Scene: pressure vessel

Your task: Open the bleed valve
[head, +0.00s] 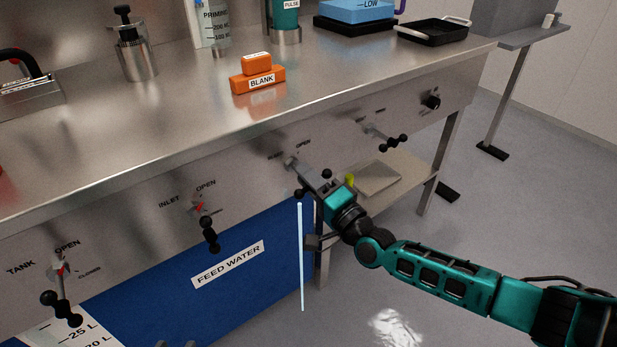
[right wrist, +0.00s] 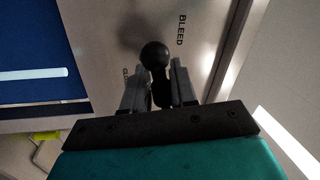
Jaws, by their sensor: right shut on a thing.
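The bleed valve is on the front panel of the steel bench, under an OPEN label (head: 303,143) in the head view. My right gripper (head: 310,178) is at this valve and covers much of it. In the right wrist view, a black ball-ended valve handle (right wrist: 154,55) stands between the two fingers of my right gripper (right wrist: 158,85), beside the BLEED label (right wrist: 181,30). The gripper is shut on this handle. The handle's exact angle is hard to tell.
The inlet valve (head: 208,232) and tank valve (head: 62,300) are to the left on the panel. Another valve (head: 388,138) and a black knob (head: 432,102) are to the right. A blue feed water tank (head: 180,295) and a low shelf (head: 408,168) are below.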

